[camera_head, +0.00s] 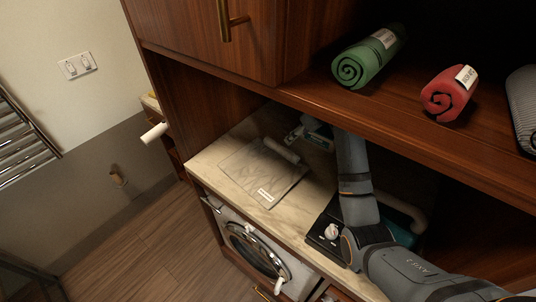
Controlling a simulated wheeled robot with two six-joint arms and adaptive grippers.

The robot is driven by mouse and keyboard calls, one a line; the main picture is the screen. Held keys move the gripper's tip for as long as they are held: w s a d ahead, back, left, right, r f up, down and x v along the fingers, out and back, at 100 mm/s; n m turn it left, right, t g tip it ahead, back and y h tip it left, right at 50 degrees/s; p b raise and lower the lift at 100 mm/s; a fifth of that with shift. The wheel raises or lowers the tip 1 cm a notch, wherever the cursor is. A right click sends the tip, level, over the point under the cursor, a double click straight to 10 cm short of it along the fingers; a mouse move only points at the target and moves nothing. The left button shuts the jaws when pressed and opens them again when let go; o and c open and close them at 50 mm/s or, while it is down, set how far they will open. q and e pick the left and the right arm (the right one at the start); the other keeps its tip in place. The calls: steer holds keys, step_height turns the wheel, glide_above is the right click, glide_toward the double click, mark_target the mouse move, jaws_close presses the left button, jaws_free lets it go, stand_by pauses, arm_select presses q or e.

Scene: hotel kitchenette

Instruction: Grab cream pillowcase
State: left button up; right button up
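A flat, folded, pale greyish-cream cloth item (258,174) with a small white label lies on the counter. It looks like the pillowcase, though the dim light makes its colour hard to judge. My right arm comes in from the lower right and reaches over the counter. My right gripper (296,137) is low under the upper shelf, just beyond the far right edge of the cloth. Its fingers are small and partly hidden, so I cannot tell whether they are open. A short white roll-like thing (282,150) lies at the cloth's far edge. My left gripper is not in view.
A shelf (300,92) overhangs the counter (215,155) and bears a green roll (368,58), a red roll (448,95) and a grey roll (523,105). A washing machine (246,245) is below. A dark device (325,235) stands beside my arm. Floor at left is clear.

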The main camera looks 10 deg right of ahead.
mark_target(285, 147)
steer(key=shift+s+a+f+p, duration=0.2)
steer(key=shift+a+f+p, duration=0.25)
steer(key=shift+a+f, duration=0.3)
steer(key=shift+x, duration=0.8)
steer(key=shift+w+d+f, duration=0.25)
steer(key=shift+w+f, duration=0.5)
steer(key=shift+w+a+f+p, duration=0.1)
steer(key=shift+a+f+p, duration=0.3)
steer(key=shift+p, duration=0.45)
steer(key=x, duration=0.3)
steer(key=shift+a+f+p, duration=0.1)
steer(key=shift+f+p, duration=0.2)
steer(key=shift+p, duration=0.1)
steer(key=shift+w+f, duration=0.15)
steer(key=c, duration=0.6)
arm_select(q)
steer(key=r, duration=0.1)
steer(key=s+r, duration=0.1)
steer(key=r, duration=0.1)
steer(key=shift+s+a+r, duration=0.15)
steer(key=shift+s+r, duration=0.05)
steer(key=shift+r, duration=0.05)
arm_select(e)
jaws_close()
